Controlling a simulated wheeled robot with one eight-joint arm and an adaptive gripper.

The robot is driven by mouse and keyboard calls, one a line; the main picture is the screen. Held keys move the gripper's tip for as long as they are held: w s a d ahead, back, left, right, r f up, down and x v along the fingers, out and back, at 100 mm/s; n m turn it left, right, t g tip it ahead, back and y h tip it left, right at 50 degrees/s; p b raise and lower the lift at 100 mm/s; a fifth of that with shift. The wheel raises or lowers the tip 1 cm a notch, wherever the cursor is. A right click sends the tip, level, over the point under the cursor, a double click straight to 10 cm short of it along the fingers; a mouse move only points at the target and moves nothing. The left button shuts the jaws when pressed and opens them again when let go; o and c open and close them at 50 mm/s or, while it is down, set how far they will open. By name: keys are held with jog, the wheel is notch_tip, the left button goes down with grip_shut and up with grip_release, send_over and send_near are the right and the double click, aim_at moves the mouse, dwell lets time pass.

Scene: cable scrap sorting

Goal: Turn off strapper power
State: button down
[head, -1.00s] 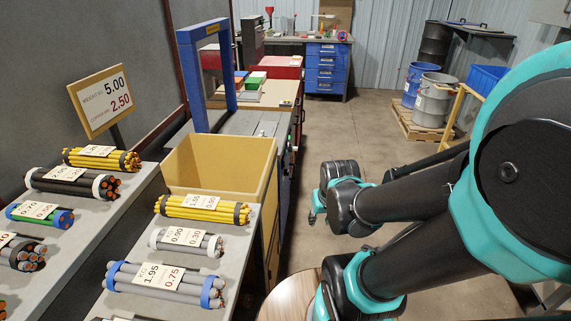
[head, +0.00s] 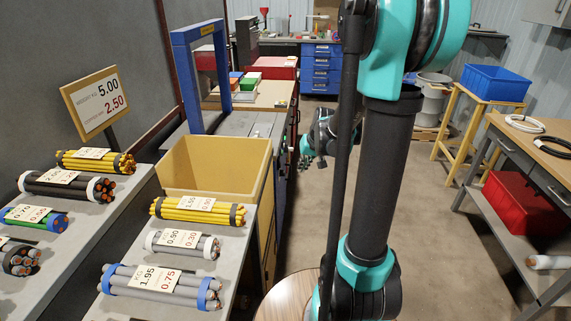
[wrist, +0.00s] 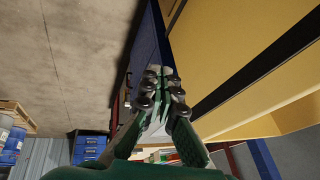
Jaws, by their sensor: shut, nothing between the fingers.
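The strapper is the machine with the blue arch (head: 189,85) in the head view. It stands behind the yellow bin, and its grey top runs under the arch. I cannot make out a power switch on its side. In the head view, the end of my arm hangs in the aisle to the right of the machine. My gripper (wrist: 162,80) shows in the wrist view with its green and black fingers shut and empty. Beyond the fingers are a dark blue panel and a yellow surface. I cannot tell whether the fingertips touch anything.
The open yellow bin (head: 213,170) stands in front of the strapper. Bundles of cable with price tags lie on the grey shelves at left. A workbench (head: 540,150) with a red crate (head: 524,203) stands at right. The concrete aisle between is partly clear.

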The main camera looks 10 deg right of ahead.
aim_at(279, 163)
jog(key=w+d+f+y, duration=0.1)
jog(key=w+d+f, duration=0.1)
jog(key=w, duration=0.8)
jog(key=w+d+f+m, duration=0.1)
jog(key=w+d+f, duration=0.2)
jog(key=w, duration=0.8)
notch_tip(279, 163, down, 2)
jog(key=shift+f+t+y, duration=0.15)
jog(key=shift+t+y, duration=0.25)
jog(key=w+a+f, duration=0.5)
jog(key=a+f, duration=0.2)
jog(key=f, duration=0.2)
jog(key=shift+w, duration=0.25)
jog(key=shift+a, duration=0.1)
